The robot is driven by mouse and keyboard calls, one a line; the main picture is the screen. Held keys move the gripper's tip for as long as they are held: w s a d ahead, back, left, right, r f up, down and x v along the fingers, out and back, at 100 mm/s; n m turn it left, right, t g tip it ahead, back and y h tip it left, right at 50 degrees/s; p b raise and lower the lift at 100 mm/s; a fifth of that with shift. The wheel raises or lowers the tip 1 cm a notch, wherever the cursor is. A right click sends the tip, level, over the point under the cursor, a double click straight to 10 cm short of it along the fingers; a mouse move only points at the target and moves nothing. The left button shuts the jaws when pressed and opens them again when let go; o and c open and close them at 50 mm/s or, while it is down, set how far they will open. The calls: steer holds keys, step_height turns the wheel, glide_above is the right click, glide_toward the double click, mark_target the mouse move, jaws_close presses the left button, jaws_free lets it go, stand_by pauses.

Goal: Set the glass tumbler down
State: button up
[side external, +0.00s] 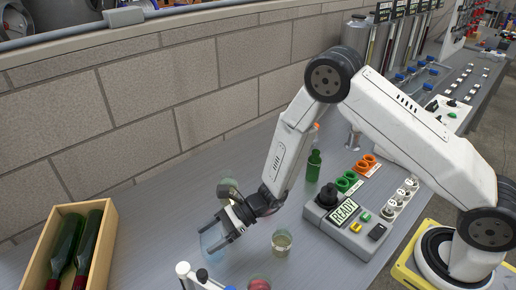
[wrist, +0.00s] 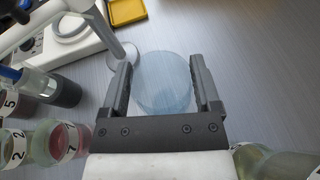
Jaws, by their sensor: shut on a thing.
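The glass tumbler is a clear, pale-blue vessel that shows faintly in the side view (side external: 211,241) and more plainly in the wrist view (wrist: 163,84). My gripper (side external: 219,235) is shut on it, with one dark finger on each side of the glass, as the wrist view also shows (wrist: 164,88). The tumbler is over the grey bench (side external: 150,215). I cannot tell whether its base touches the surface.
A wooden crate (side external: 104,254) with dark green bottles stands at left. A glass jar (side external: 282,243) is right of my gripper, and a green bottle (side external: 313,166) stands further back. The READY box (side external: 340,225) is at right. Numbered vessels (wrist: 68,140) crowd the wrist view's lower left.

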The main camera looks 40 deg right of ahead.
steer(key=shift+f, duration=0.1)
steer(key=o, duration=1.1)
steer(key=shift+o, duration=0.2)
steer(key=shift+d, duration=0.1)
steer(key=v, duration=1.2)
